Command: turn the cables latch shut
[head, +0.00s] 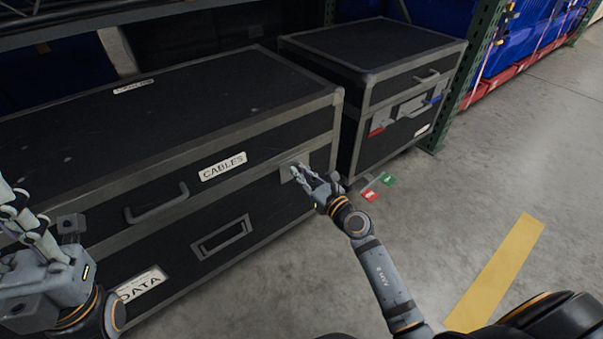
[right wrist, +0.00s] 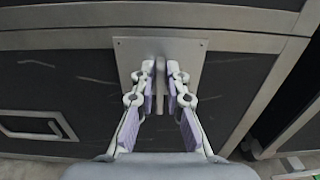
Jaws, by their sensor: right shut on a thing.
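The cables latch shows as a grey metal plate (head: 291,171) on the front of the black case, to the right of the CABLES label (head: 222,166). In the right wrist view the latch plate (right wrist: 190,55) lies flat, with a narrow upright handle (right wrist: 160,80) at its middle. My right gripper (head: 303,175) is at the latch. In the right wrist view its two fingers (right wrist: 160,88) are shut on the handle, one on each side. My left gripper (head: 22,213) is at the left edge, in front of the case; its fingertips do not show clearly.
The long black case (head: 120,115) has a carry handle (head: 157,204), a recessed handle (head: 222,236) and a DATA label (head: 142,284). A second black case (head: 375,45) stands to its right. Red and green tags (head: 388,179) are near the floor.

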